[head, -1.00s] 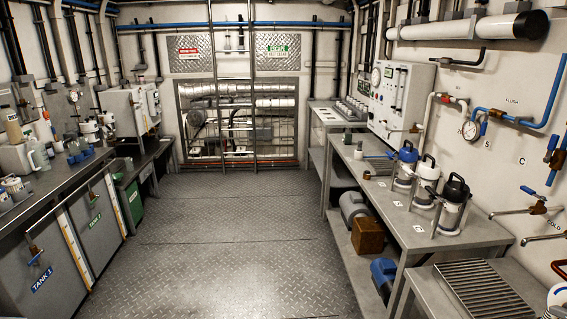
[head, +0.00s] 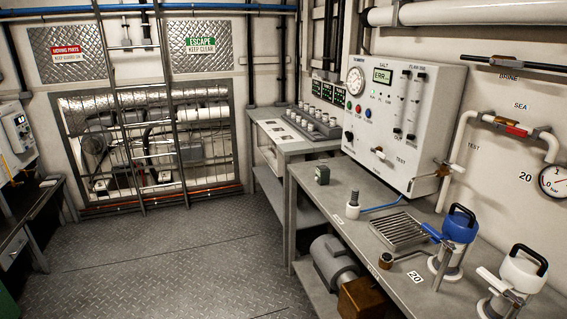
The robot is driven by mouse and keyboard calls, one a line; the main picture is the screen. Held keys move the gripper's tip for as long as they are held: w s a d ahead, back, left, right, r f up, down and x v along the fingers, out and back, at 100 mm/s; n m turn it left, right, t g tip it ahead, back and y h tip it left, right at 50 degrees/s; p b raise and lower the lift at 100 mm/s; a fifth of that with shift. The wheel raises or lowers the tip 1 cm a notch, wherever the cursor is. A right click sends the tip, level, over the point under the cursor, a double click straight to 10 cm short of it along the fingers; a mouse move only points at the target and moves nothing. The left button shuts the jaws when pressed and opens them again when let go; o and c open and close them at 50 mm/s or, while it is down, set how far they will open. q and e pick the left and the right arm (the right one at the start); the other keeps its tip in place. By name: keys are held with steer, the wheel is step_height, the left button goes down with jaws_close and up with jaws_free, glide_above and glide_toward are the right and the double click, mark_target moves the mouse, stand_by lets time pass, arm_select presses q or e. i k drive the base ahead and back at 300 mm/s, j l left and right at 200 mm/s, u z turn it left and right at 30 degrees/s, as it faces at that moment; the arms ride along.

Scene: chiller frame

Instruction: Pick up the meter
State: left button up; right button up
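No object in view is clearly labelled as the meter. A white wall panel (head: 400,120) behind the bench carries a round dial and a lit display reading "ERR". A pressure gauge (head: 553,181) is fixed to the wall at the far right. Neither of my grippers shows in the head view.
A grey motor (head: 335,262) sits on the lower shelf. The plate floor (head: 170,262) is clear.

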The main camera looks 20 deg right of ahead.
mark_target(322, 171)
steer(key=i+j+z, duration=0.25)
steer(key=i, duration=0.8)
steer(key=i+l, duration=0.05)
steer(key=l, duration=0.05)
